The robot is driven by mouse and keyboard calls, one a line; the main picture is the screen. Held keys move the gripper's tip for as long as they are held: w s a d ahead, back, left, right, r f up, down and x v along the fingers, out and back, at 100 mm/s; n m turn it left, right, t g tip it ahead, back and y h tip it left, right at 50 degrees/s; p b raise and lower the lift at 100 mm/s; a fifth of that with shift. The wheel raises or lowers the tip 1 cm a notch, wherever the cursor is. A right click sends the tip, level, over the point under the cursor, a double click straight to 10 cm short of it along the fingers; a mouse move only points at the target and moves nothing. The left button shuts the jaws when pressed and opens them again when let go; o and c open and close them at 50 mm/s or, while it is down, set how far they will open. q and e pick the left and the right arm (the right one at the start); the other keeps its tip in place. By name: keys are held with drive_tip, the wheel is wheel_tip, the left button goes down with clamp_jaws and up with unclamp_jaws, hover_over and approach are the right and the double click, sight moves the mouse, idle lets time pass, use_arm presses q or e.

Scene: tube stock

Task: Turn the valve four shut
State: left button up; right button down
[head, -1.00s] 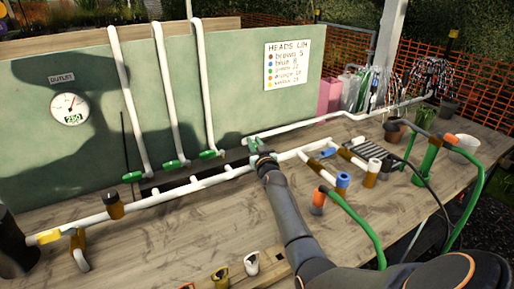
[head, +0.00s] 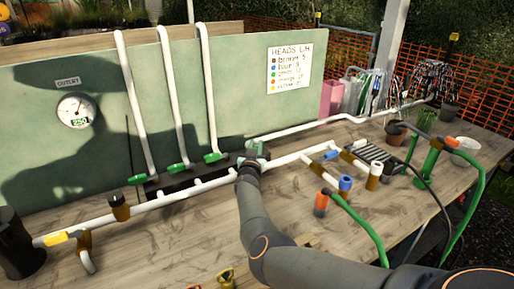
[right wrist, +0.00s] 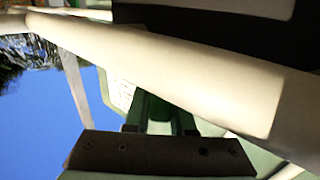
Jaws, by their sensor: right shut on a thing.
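Three green valve handles sit at the feet of the upright white pipes: a left one (head: 138,179), a middle one (head: 178,167) and a right one (head: 214,157). A fourth green valve (head: 257,147) is farther right, where a white pipe runs off to the right; I take it as valve four. My right gripper (head: 252,157) is at this fourth valve and shut on it, its fingers largely hidden by my wrist. In the right wrist view, a green part (right wrist: 155,112) shows between a dark finger and a white pipe (right wrist: 170,60). My left gripper is not in view.
A round gauge (head: 76,110) hangs on the green board (head: 240,90). The long white manifold pipe (head: 160,203) lies along the wooden table (head: 170,250). Capped fittings (head: 345,182) and a green hose (head: 365,229) lie right of my arm. The front left table is mostly clear.

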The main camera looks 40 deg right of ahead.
drive_tip(key=shift+d+r+m+g+h+b, duration=0.15)
drive_tip(key=shift+r+m+g+h+b, duration=0.05)
drive_tip(key=shift+m+g+h+b, duration=1.05)
drive_tip(key=shift+n, duration=0.25)
drive_tip(key=c, duration=1)
unclamp_jaws()
drive_tip(key=shift+o, duration=1.2)
drive_tip(key=shift+w+a+f, duration=0.1)
drive_tip(key=shift+a+f, duration=0.05)
drive_tip(key=shift+a, duration=0.05)
drive_tip(key=shift+a, duration=0.1)
